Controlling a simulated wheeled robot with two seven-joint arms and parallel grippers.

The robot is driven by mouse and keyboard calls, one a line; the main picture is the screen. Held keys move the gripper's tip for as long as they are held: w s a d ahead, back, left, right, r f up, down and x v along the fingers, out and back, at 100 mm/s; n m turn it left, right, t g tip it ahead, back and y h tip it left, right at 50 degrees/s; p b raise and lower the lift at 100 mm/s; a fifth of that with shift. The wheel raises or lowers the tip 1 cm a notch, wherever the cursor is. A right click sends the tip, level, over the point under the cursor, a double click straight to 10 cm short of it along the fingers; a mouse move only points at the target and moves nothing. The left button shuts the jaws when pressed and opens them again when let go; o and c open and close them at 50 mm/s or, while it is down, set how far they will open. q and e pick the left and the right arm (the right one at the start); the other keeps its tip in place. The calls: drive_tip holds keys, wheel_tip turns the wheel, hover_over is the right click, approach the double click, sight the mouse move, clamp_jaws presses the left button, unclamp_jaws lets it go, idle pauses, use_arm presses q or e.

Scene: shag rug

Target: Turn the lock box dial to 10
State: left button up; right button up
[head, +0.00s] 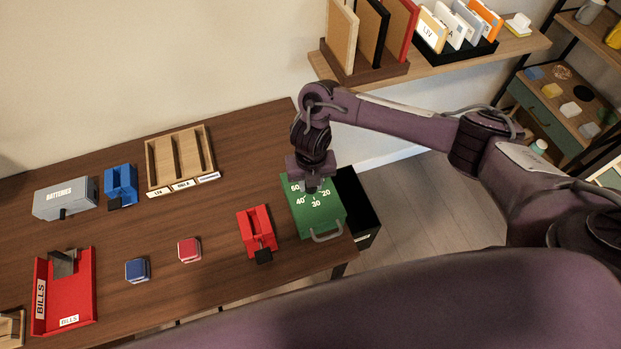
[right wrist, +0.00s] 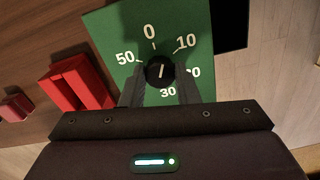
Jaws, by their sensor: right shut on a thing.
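The green lock box (head: 325,218) lies at the right end of the desk, with a grey handle on its front edge. In the right wrist view its face (right wrist: 112,30) has white numbers around a black dial (right wrist: 160,70). The dial's white line points up and slightly right, appearing to lie between 0 and 10. My right gripper (right wrist: 160,76) comes down over the box and is shut on the dial, a finger on each side. It also shows in the head view (head: 313,186), where it hides the dial. My left gripper is not in view.
A red holder (head: 257,228) with a black block stands just left of the box. Red (head: 189,249) and blue (head: 137,269) blocks lie further left. A black bin (head: 357,205) is beyond the desk's right edge. A shelf with folders (head: 440,62) is behind my right arm.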

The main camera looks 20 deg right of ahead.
drive_tip(key=m+p, duration=0.1)
drive_tip(key=m, duration=0.2)
drive_tip(key=shift+r+m+p, duration=0.15)
drive_tip(key=shift+m+p, duration=0.15)
drive_tip(key=shift+p, duration=0.1)
drive_tip(key=shift+m+p, duration=0.8)
drive_tip(key=shift+m, duration=0.6)
drive_tip(key=o, duration=1)
wheel_tip(320, 180, up, 7)
drive_tip(key=shift+w+f+p, duration=0.1)
drive_tip(key=shift+p, duration=0.4)
drive_tip(key=shift+r, duration=0.4)
